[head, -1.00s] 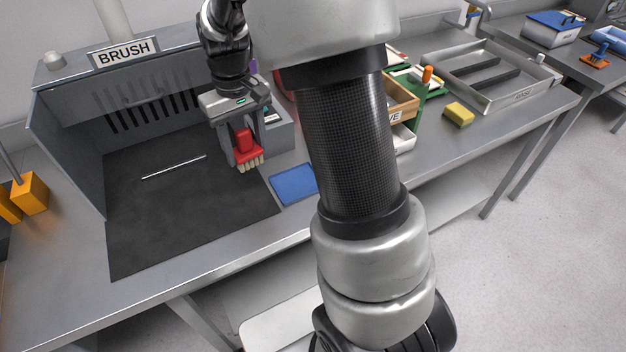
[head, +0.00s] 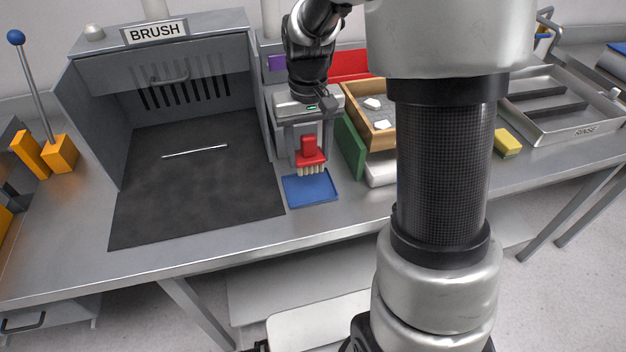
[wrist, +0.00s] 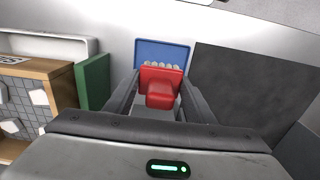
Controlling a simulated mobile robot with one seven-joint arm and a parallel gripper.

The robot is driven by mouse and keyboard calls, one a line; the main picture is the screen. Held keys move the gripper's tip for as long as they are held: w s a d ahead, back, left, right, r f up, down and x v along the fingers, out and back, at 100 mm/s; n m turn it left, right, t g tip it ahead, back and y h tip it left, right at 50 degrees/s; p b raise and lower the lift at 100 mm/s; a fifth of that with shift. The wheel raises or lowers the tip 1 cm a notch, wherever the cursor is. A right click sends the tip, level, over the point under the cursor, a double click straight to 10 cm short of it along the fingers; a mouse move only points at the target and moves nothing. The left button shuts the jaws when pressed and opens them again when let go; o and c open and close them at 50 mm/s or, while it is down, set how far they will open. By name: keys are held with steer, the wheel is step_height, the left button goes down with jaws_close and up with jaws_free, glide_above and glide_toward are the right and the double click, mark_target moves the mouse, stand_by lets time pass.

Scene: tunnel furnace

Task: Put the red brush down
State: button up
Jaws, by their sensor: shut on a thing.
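My gripper (head: 307,152) is shut on the red brush (head: 309,150), holding it upright with its pale bristles pointing down. In the head view the brush shows just above the back part of a blue mat (head: 311,191); I cannot tell whether the bristles touch it. In the wrist view the red brush (wrist: 160,88) sits between my two fingers (wrist: 157,98). The blue mat (wrist: 162,52) lies beyond it there, partly hidden by the brush.
The brush booth (head: 84,120) with a dark floor holding a thin rod (head: 195,151) stands left of the mat. A green panel (head: 350,148) and a wooden box (head: 384,138) with white pieces stand close on the right. A yellow sponge (head: 508,142) lies farther right.

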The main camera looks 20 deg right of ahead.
steer(key=shift+f+b, duration=0.45)
steer(key=shift+f, duration=3.05)
steer(key=shift+f, duration=0.25)
steer(key=o, duration=1.1)
steer(key=shift+r, duration=0.1)
